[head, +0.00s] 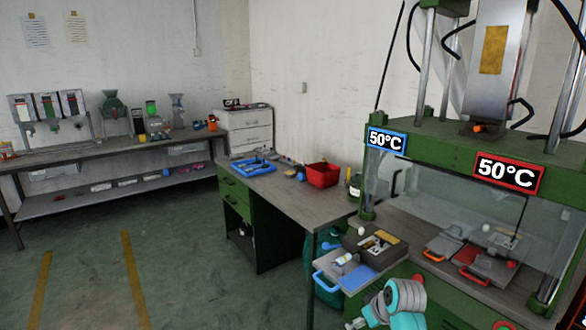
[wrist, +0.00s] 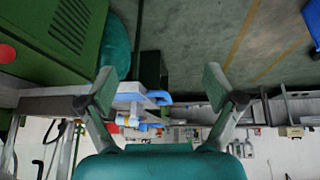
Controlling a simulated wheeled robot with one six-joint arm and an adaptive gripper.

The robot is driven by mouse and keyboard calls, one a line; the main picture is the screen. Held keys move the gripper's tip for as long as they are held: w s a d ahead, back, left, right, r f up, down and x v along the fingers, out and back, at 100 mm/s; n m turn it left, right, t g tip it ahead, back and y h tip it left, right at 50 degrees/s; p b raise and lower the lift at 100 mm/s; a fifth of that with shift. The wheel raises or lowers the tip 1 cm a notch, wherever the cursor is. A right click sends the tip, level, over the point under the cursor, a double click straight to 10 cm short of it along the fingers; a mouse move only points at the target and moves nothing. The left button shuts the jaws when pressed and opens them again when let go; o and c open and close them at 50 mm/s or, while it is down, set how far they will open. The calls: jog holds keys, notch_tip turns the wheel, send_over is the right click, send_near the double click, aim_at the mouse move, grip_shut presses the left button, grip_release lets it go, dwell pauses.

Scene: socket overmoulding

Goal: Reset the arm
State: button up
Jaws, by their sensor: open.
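My gripper (wrist: 160,76) shows in the wrist view with its two fingers spread wide apart. Nothing is held between them. The wrist picture is upside down, with the floor at the top. Beyond the fingers, a blue-handled mould tray (wrist: 140,96) shows in the gap, apart from the gripper. In the head view, teal and white links of my arm show at the bottom, in front of the press bench. The gripper's fingers are not clear there.
The green press (head: 430,150) stands at right with 50°C signs. The blue-handled tray (head: 328,284) sits at its front left. Red and orange-handled moulds (head: 480,268) lie inside. A workbench (head: 290,195) carries a red bin (head: 322,174) and blue frame (head: 252,166). Open floor (head: 150,250) lies left.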

jog(key=s+a+f+m+t, duration=0.1)
jog(key=s+f+m+t, duration=0.1)
jog(key=s+f, duration=1.2)
jog(key=s+f+m+t+h, duration=0.2)
jog(key=s+f, duration=0.1)
jog(key=s, duration=1.3)
jog(key=s+r+t, duration=0.2)
jog(key=s+r, duration=0.8)
jog(key=s, duration=0.4)
jog(key=s+r+m+t, duration=0.1)
jog(key=s+r+t, duration=0.2)
jog(key=s+r, duration=0.7)
jog(key=v, duration=0.4)
jog(key=shift+s+a+f, duration=0.25)
jog(key=shift+f, duration=0.1)
